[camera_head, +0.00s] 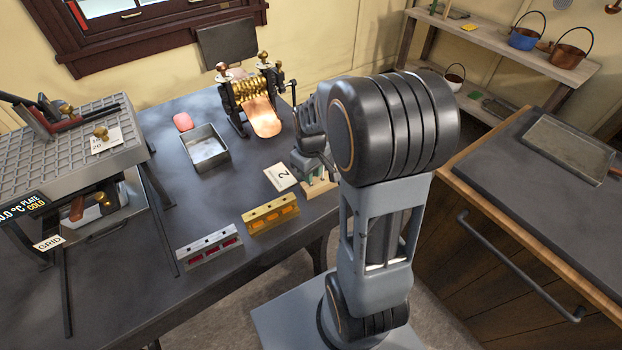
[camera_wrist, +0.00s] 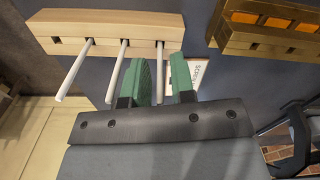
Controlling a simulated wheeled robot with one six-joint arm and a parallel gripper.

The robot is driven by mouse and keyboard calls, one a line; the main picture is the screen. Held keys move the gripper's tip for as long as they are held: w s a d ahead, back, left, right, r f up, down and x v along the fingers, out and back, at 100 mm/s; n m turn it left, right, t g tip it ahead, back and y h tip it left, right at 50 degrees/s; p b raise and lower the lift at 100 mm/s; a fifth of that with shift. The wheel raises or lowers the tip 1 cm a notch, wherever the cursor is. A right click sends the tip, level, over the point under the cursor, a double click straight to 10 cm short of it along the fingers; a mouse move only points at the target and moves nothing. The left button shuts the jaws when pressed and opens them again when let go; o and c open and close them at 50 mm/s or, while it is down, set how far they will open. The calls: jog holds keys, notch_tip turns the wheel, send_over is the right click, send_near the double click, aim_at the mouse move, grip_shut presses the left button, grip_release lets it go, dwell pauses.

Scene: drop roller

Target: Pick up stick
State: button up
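A pale wooden block (camera_wrist: 100,22) with square holes sits at the top left of the wrist view. Three white sticks project from it: a left one (camera_wrist: 72,70), a middle one (camera_wrist: 117,72) and a right one (camera_wrist: 160,72). My gripper (camera_wrist: 166,82) has two green-padded fingers, set apart. The right stick shows between them, close to the left pad; I cannot tell if it touches. In the head view my gripper (camera_head: 315,168) is over the wooden block (camera_head: 318,187) at the table's right edge, and my arm hides most of both.
A yellow mould (camera_head: 270,217) and a grey mould (camera_head: 207,247) lie along the table's front edge. A card marked 2 (camera_head: 280,177) is beside my gripper. A brass roller machine (camera_head: 255,90) and a metal tray (camera_head: 205,150) stand further back. Dark tabletop (camera_head: 170,205) is clear between.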

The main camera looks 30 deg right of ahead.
grip_shut()
jog(key=shift+r, duration=0.5)
notch_tip(320, 180, up, 2)
jog(key=shift+r, duration=0.15)
jog(key=s+a+r, duration=0.3)
jog(key=a+r, duration=0.6)
jog(key=a, duration=0.4)
jog(key=shift+a+r, duration=0.35)
